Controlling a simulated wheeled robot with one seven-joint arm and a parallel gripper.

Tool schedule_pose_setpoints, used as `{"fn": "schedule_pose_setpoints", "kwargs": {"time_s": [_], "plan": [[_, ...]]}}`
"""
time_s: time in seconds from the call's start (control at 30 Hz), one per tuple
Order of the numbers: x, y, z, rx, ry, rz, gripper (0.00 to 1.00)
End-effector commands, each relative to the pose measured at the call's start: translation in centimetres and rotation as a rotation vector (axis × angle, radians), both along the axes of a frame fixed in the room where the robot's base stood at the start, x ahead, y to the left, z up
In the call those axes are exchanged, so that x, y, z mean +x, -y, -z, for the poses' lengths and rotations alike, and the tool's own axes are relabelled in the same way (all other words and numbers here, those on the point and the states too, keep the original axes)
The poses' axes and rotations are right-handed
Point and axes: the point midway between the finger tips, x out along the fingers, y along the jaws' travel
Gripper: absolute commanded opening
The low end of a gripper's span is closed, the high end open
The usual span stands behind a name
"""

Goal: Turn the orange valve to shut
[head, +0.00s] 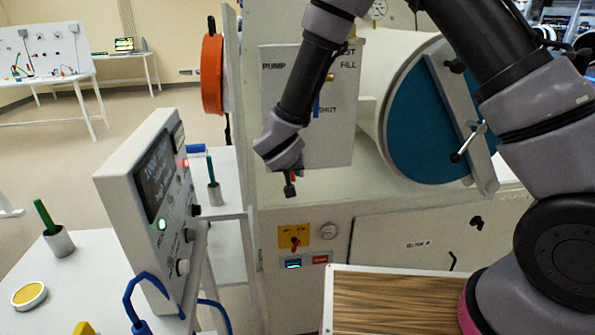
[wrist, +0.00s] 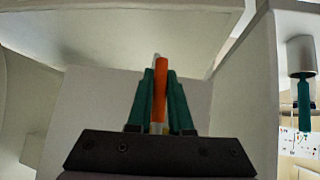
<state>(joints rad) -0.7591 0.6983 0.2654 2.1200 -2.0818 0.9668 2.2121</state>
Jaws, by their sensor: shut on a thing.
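An orange bar-shaped handle (wrist: 160,95), taken as the orange valve's, stands between the two teal fingers of my gripper (wrist: 160,72) in the wrist view. The fingers are closed on it from both sides. In the head view the end of my arm (head: 289,180) is at the lower left of the white valve panel (head: 340,145), lettered PUMP, FILL and SHUT. The orange handle cannot be made out there, and the fingers are hardly visible. A blue lever (head: 316,105) shows on the panel. How far the orange valve is turned cannot be told.
A round teal door (head: 425,125) with a bar handle is right of the panel. A grey control box (head: 150,205) stands at left. A red knob on a yellow plate (head: 295,236) is below. A wood-topped surface (head: 395,300) lies in front. A green stick stands in a cup (head: 58,242).

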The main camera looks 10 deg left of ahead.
Motion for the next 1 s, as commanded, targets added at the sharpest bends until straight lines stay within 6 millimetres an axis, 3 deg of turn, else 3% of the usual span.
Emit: {"fn": "schedule_pose_setpoints", "kwargs": {"time_s": [0.3,0.83,0.87,0.9,1.0], "plan": [[-0.24,-0.59,0.12,0.104,-0.032,0.001,0.00],[-0.29,-0.76,0.12,0.124,-0.038,0.000,0.00],[-0.29,-0.77,0.12,0.123,-0.038,-0.001,0.30],[-0.29,-0.77,0.12,0.123,-0.038,-0.001,0.45],[-0.26,-0.76,0.11,0.123,-0.037,-0.001,0.48]]}}
